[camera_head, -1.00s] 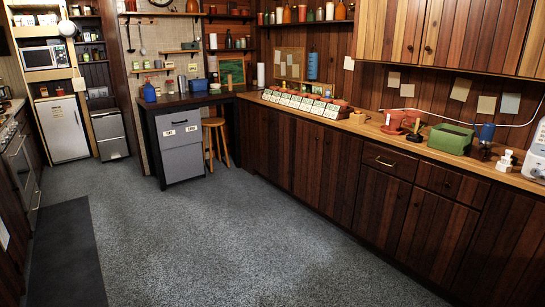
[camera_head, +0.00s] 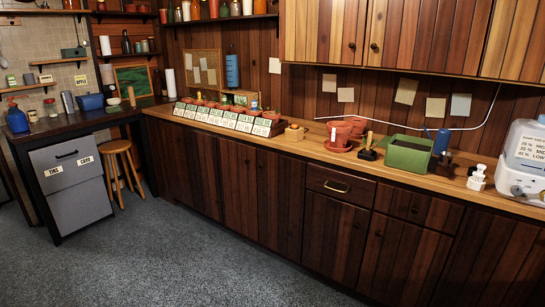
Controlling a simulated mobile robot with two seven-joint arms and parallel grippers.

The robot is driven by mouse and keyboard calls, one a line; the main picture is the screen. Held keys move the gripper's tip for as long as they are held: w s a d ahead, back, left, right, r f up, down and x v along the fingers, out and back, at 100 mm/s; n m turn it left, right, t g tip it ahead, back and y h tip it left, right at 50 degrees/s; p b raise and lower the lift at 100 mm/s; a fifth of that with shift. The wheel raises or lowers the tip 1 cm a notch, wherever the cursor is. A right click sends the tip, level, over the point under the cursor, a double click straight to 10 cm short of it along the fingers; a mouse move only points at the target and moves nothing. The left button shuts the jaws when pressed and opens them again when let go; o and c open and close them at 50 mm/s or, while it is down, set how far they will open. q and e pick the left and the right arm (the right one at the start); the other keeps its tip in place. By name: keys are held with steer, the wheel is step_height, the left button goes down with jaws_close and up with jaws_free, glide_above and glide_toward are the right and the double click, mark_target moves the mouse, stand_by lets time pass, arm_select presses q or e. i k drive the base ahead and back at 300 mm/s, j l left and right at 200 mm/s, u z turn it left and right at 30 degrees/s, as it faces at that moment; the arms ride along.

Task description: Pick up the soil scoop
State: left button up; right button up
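I cannot tell for sure which thing is the soil scoop. A blue upright item (camera_head: 441,140) with a dark part below it stands on the wooden counter just right of a green open box (camera_head: 408,153); it may be the scoop, but it is small and partly hidden. A dark item with an upright wooden handle (camera_head: 368,146) stands left of the box. Neither of my grippers is in view.
Terracotta pots (camera_head: 340,135) stand left of the dark item. A row of labelled planters (camera_head: 220,118) is further left. A small white figure (camera_head: 477,177) and a white machine (camera_head: 523,165) stand at right. The grey floor (camera_head: 170,255) in front is clear.

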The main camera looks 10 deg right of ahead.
mark_target(445, 161)
steer(key=i+z, duration=0.3)
steer(key=i, duration=0.45)
steer(key=i+j+z, duration=0.1)
steer(key=i+z, duration=0.15)
steer(key=i, duration=0.55)
steer(key=i+z, duration=0.15)
steer(key=i, duration=0.6)
steer(key=i+j+z, duration=0.2)
steer(key=i, duration=0.55)
steer(key=z, duration=1.55)
steer(key=i+l+u, duration=0.1)
steer(key=l+u, duration=0.3)
steer(key=l, duration=0.5)
steer(key=l+u, duration=0.45)
steer(key=l, duration=0.45)
